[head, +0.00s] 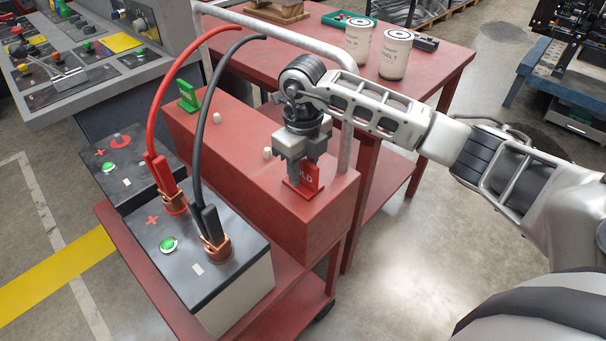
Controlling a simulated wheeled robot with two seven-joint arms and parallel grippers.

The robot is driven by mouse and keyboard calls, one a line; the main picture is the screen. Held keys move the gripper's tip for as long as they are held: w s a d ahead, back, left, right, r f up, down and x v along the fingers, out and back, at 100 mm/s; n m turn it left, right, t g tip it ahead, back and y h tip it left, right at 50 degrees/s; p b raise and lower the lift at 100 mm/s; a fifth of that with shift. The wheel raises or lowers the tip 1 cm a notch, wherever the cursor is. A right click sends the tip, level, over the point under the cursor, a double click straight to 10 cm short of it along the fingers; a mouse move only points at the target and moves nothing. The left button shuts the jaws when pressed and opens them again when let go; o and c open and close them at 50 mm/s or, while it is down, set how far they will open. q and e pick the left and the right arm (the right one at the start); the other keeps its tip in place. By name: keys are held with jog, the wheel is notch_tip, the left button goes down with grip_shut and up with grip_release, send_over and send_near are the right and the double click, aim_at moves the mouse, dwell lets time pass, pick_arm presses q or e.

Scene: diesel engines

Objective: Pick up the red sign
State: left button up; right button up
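The red sign (312,182) stands upright on top of the red box-shaped shelf of the cart, near its right end. Letters ending in "OLD" show on its face, and its left part is hidden behind a gripper finger. My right gripper (303,168) points down over the sign, with its fingers at the sign's height. I cannot tell whether the fingers press on it or stand a little apart. My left gripper is not in view.
A green sign (188,97) stands at the shelf's far end, with small white knobs between. Two batteries with red and black cables (199,130) sit left. A curved grey rail (346,130) rises beside my gripper. Two white canisters (396,55) stand on the red table behind.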

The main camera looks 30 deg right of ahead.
grip_shut()
